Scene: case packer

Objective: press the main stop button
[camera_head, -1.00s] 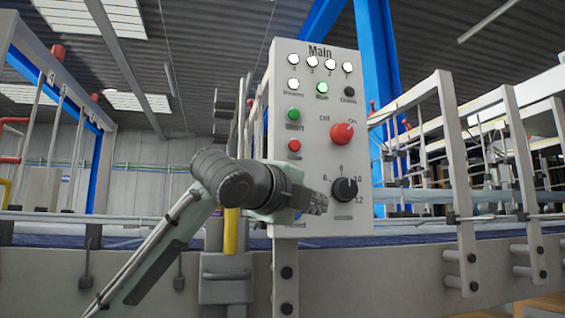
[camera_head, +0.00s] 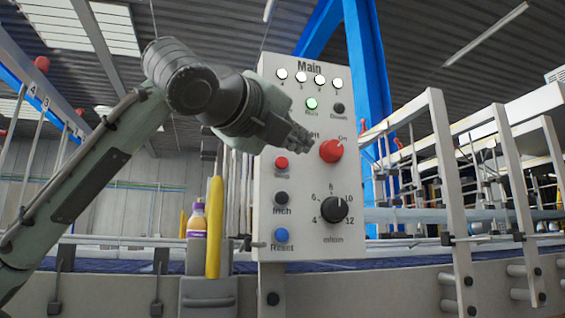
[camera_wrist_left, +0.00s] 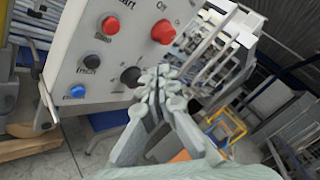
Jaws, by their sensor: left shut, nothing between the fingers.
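The white control panel headed Main (camera_head: 300,235) stands in the middle of the head view. Its small red stop button (camera_head: 281,162) is on the panel's left side; it also shows, labelled, in the wrist view (camera_wrist_left: 111,25). My left gripper (camera_head: 302,142) is shut and empty in front of the panel, above and right of the stop button in the head view. The closed fingertips also show in the wrist view (camera_wrist_left: 160,82). Whether they touch the panel I cannot tell. The green start button is hidden behind the gripper in the head view. My right gripper is out of view.
A red off/on knob (camera_head: 331,151) sits close right of the fingertips. Below the stop button are a black inch button (camera_head: 282,198) and a blue reset button (camera_head: 281,235). A black dial (camera_head: 334,209) is lower right. A yellow post (camera_head: 214,228) and bottle (camera_head: 197,220) stand left.

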